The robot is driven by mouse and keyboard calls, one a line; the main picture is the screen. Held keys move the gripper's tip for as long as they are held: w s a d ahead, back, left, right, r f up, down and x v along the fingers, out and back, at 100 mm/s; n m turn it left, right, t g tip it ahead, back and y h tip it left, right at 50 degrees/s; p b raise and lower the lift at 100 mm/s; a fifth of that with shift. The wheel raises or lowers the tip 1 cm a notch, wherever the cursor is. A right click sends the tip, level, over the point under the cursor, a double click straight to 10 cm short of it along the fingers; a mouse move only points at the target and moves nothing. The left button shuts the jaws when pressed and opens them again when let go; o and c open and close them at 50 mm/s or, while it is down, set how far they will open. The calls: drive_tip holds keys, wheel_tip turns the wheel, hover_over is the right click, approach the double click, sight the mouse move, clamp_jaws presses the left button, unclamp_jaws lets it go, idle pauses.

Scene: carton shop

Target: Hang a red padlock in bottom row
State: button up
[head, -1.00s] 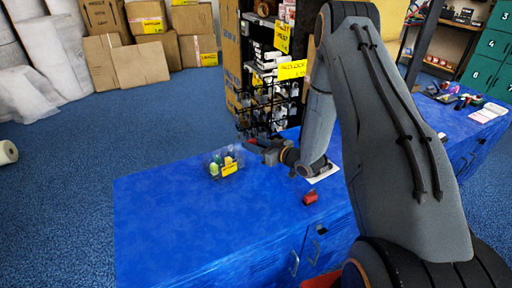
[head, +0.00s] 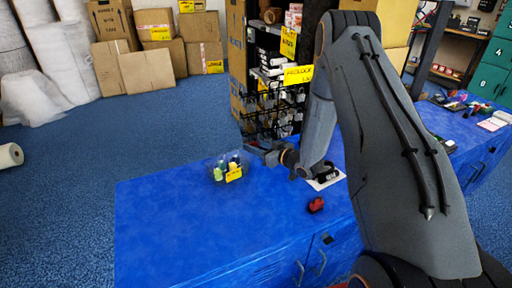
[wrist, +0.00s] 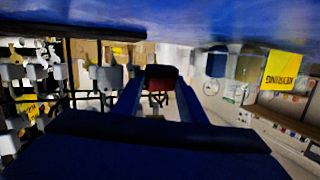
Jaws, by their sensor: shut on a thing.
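My gripper (head: 258,149) is stretched out over the far edge of the blue counter (head: 165,225), in front of the black wire rack (head: 270,122). In the wrist view its two blue fingers (wrist: 160,100) are shut on a red padlock (wrist: 159,84) with a dark top. The rack also shows at the left of the wrist view (wrist: 75,100), with several grey padlocks (wrist: 104,76) hanging in rows. The held padlock is too small to make out in the head view. Its exact distance from the rack cannot be told.
A clear bin of small bottles (head: 228,168) stands on the counter left of my gripper. A small red object (head: 316,205) lies nearer. A yellow sign (head: 298,75) is above the rack. Cartons (head: 146,68) stand at the back. The counter's left part is bare.

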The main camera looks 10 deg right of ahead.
idle(0.4)
drive_tip(key=o, duration=1.5)
drive_tip(key=shift+c, duration=0.2)
